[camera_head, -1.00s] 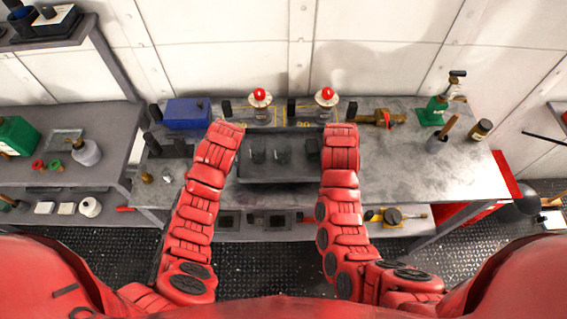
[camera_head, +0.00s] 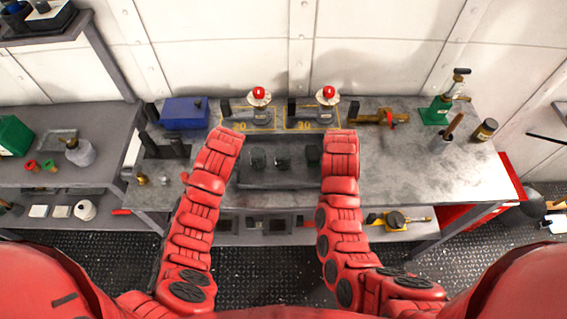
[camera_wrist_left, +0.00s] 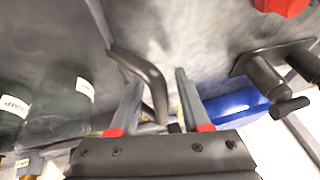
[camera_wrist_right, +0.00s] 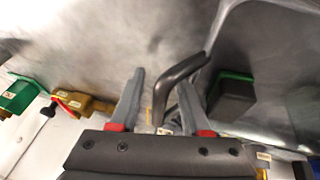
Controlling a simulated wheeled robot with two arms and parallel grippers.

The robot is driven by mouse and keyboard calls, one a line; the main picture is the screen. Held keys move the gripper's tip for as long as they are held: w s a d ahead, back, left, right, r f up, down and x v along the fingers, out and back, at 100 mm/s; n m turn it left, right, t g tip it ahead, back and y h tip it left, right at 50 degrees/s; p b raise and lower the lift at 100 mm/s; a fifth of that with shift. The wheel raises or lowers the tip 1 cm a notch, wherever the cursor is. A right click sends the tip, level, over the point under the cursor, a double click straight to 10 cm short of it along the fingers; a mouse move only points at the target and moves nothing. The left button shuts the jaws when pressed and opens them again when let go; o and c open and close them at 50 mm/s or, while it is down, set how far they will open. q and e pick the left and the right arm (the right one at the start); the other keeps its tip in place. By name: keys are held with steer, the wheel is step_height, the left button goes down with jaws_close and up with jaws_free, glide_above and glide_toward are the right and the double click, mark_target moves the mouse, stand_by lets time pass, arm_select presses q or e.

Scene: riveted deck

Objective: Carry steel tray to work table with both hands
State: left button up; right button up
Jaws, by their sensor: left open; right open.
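The dark steel tray (camera_head: 280,179) lies on the work table (camera_head: 410,185), near its front edge, with several dark items in it. It also shows in the left wrist view and in the right wrist view. My arms reach its left and right sides, and they hide the grippers in the head view. My left gripper (camera_wrist_left: 158,78) is open, with a dark bent handle (camera_wrist_left: 150,72) between its fingers. My right gripper (camera_wrist_right: 161,76) is open around the other handle (camera_wrist_right: 180,72). Neither is closed on its handle.
Two red-topped fittings (camera_head: 259,96) (camera_head: 327,96) stand behind the tray on yellow-marked spots. A blue box (camera_head: 185,113) is at the back left. A brass tool (camera_head: 380,118), a green jack (camera_head: 437,110) and a cup with a handle (camera_head: 446,138) stand right. The table's right front is clear.

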arm_select(q)
steer(key=shift+v, duration=5.95)
arm_select(e)
steer(key=v, duration=1.2)
